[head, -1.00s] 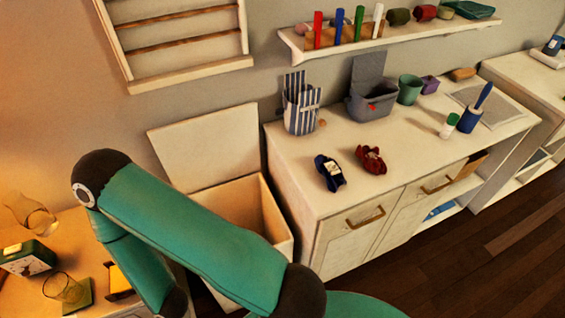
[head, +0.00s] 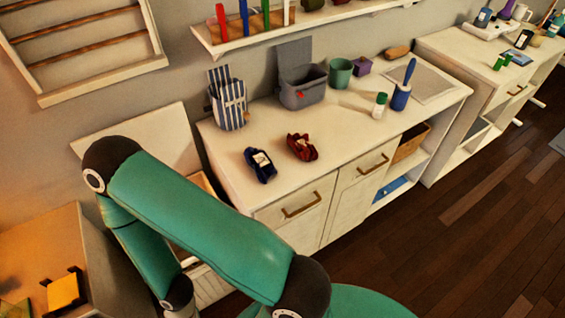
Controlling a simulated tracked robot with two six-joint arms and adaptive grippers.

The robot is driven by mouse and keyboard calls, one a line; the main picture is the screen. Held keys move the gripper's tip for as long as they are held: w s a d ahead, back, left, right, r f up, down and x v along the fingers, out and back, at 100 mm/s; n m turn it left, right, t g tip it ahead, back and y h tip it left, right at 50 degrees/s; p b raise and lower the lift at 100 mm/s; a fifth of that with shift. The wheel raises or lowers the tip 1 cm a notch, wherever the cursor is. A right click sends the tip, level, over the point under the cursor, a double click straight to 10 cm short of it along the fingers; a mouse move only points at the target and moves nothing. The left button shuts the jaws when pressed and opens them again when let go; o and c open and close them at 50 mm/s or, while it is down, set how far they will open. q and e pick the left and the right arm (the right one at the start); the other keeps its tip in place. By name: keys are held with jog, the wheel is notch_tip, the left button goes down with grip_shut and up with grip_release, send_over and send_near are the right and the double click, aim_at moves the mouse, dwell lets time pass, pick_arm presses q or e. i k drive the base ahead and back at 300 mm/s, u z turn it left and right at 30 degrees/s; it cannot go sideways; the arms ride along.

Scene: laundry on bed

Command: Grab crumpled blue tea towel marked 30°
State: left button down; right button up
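A crumpled dark blue cloth (head: 260,165) with a white label lies on the white cabinet top (head: 330,140), near its front left. The label is too small to read. A crumpled dark red cloth (head: 302,147), also with a pale label, lies just to its right, apart from it. My teal arm crosses the lower left of the head view, in front of the cabinet. Neither gripper's fingers show in the head view.
A striped bag (head: 228,105), a grey bin (head: 301,88), a green pot (head: 340,72) and a blue brush (head: 402,90) stand on the cabinet. A wall shelf (head: 300,28) hangs above. An open white box (head: 140,140) stands left. Dark floor (head: 470,215) is clear at right.

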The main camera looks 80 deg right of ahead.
aim_at(259, 161)
jog(key=u, duration=1.25)
jog(key=i, duration=0.1)
jog(key=z, duration=2.55)
jog(key=k, duration=0.9)
jog(key=z, duration=0.6)
jog(key=i, duration=0.9)
jog(key=u, duration=0.2)
jog(key=k, duration=0.75)
jog(key=z, duration=0.15)
jog(key=i, duration=0.55)
